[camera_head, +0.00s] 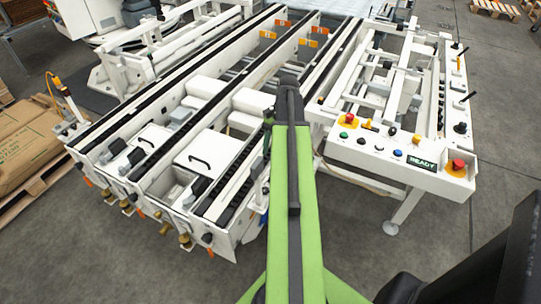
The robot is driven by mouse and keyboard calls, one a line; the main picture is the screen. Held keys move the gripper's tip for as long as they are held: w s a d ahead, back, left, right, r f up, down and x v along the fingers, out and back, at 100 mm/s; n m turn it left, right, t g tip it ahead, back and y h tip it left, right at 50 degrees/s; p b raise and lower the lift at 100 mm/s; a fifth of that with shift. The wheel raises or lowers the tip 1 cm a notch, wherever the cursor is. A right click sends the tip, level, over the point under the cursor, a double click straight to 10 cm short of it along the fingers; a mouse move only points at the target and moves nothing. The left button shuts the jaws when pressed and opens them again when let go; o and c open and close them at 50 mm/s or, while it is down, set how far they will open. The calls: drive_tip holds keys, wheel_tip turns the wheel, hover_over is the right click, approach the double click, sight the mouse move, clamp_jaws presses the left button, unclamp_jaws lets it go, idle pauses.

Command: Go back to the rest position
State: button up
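My green arm (293,215) reaches up from the bottom middle of the picture. Its dark upper end (288,100) lies in front of the white palletizer (205,87). My gripper's fingers cannot be made out; they are hidden by the arm or out of the picture. No object shows in my hold.
A control panel (385,158) with coloured buttons, a "READY" display (421,163) and red emergency stops (458,165) stands right of my arm. Brown sacks (28,148) lie on a wooden pallet (40,182) at the left. The grey floor (140,270) is clear in front.

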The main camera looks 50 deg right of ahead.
drive_tip(key=shift+p+v, duration=0.35)
drive_tip(key=shift+v, duration=0.8)
drive_tip(key=shift+w+a, duration=0.1)
